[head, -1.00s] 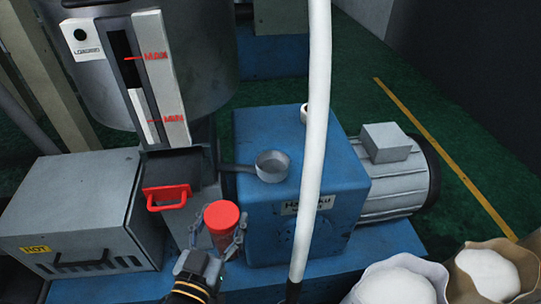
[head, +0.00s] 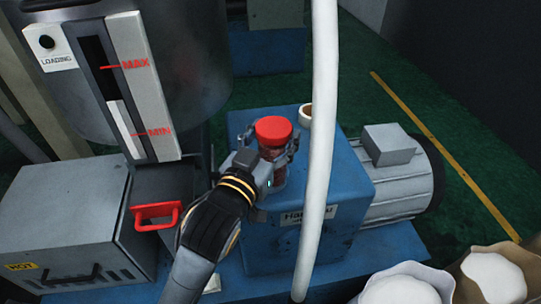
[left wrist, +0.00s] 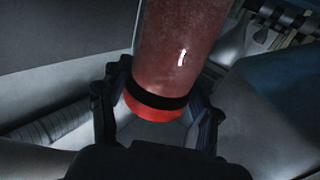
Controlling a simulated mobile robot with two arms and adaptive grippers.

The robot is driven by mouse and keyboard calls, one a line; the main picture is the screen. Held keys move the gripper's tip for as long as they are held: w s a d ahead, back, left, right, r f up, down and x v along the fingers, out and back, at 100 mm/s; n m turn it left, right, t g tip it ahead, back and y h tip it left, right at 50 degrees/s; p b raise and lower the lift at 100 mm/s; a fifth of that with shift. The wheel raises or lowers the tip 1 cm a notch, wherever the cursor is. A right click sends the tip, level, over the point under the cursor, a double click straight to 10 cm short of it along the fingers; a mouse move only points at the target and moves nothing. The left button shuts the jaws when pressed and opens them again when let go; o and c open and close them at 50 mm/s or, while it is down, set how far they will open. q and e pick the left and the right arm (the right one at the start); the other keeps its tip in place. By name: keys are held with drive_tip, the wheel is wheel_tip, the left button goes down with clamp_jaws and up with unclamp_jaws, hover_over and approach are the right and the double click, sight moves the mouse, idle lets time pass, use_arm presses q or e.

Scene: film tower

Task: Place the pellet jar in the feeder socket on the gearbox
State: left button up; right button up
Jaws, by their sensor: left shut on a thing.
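The pellet jar (head: 273,130) has a red lid and a clear body with dark red contents. My left gripper (head: 272,157) is shut around it and holds it about upright over the top of the blue gearbox (head: 346,178). In the left wrist view the jar's body (left wrist: 180,45) and red lid (left wrist: 152,108) show between the fingers. The feeder socket is hidden behind the jar and gripper, so I cannot tell whether the jar's base is in it. My right gripper is not in view.
A white hose (head: 321,150) hangs just right of the jar. A small pale ring (head: 305,115) sits on the gearbox, with a grey motor (head: 400,185) beyond. A red handle (head: 157,215) and grey box (head: 65,220) are at left. Open sacks (head: 400,288) stand at lower right.

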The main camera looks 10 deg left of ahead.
use_arm(q)
drive_tip(key=w+a+f, duration=0.2)
drive_tip(key=w+f, duration=0.7)
drive_tip(key=f, duration=0.1)
drive_tip(key=shift+w+a+f+p, duration=0.15)
drive_tip(key=shift+a+f+p, duration=0.2)
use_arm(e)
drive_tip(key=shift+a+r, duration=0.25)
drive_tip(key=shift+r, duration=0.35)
use_arm(q)
drive_tip(key=shift+f, duration=0.15)
drive_tip(key=o, duration=1.4)
drive_tip(key=shift+o, duration=0.2)
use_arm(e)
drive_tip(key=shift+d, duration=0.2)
